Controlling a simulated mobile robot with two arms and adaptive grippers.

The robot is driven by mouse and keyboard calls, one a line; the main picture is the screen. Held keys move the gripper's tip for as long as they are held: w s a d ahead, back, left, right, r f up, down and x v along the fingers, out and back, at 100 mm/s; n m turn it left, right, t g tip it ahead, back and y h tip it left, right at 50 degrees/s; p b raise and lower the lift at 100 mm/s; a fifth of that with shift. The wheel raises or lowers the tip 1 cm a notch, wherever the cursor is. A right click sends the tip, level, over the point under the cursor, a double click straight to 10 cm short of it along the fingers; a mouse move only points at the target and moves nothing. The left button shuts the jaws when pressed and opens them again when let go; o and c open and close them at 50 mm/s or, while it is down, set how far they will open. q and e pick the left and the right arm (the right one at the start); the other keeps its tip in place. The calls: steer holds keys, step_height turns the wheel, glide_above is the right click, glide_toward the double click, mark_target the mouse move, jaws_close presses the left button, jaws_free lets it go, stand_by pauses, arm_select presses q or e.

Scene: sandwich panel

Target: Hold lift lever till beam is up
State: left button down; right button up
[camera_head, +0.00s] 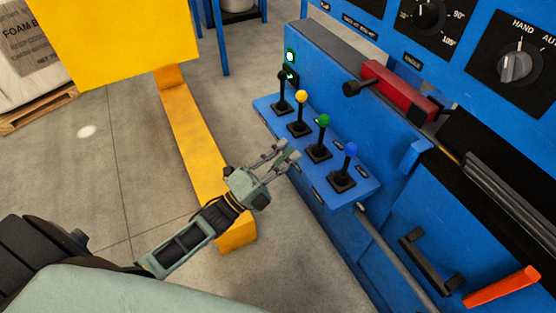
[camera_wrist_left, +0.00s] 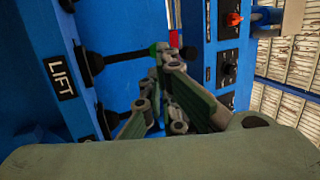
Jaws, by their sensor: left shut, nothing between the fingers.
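A row of levers with black, yellow (camera_head: 301,97), green (camera_head: 323,120) and blue (camera_head: 350,149) knobs stands on a blue shelf (camera_head: 345,202). In the left wrist view, a LIFT label (camera_wrist_left: 62,79) sits beside the base of the lever with the green knob (camera_wrist_left: 155,48). My left gripper (camera_head: 288,153) is shut and empty, in front of the shelf near the green and blue levers. I see no clear contact with a lever. In the wrist view its fingers (camera_wrist_left: 158,95) partly hide the levers. My right gripper is not in view. I cannot identify the beam.
A red handle (camera_head: 400,91) and rotary switches (camera_head: 516,66) are on the blue machine. A black handle (camera_head: 428,262) is at lower right. Grey floor lies open on the left.

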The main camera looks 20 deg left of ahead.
mark_target(321, 125)
arm_select(q)
steer(key=x, duration=0.8)
steer(key=shift+w+d, duration=0.1)
steer(key=shift+w, duration=0.15)
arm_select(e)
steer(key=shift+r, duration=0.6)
arm_select(q)
steer(key=shift+r, duration=0.1)
steer(key=w+p, duration=0.1)
steer(key=w+d+g+p, duration=0.1)
steer(key=p, duration=0.1)
steer(key=shift+d+r+y, duration=0.25)
steer(key=shift+r+y, duration=0.1)
steer(key=shift+y, duration=0.05)
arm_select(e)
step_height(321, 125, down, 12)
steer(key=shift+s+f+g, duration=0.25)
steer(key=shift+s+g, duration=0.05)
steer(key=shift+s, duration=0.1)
arm_select(q)
steer(key=shift+a, duration=0.1)
stand_by(1.1)
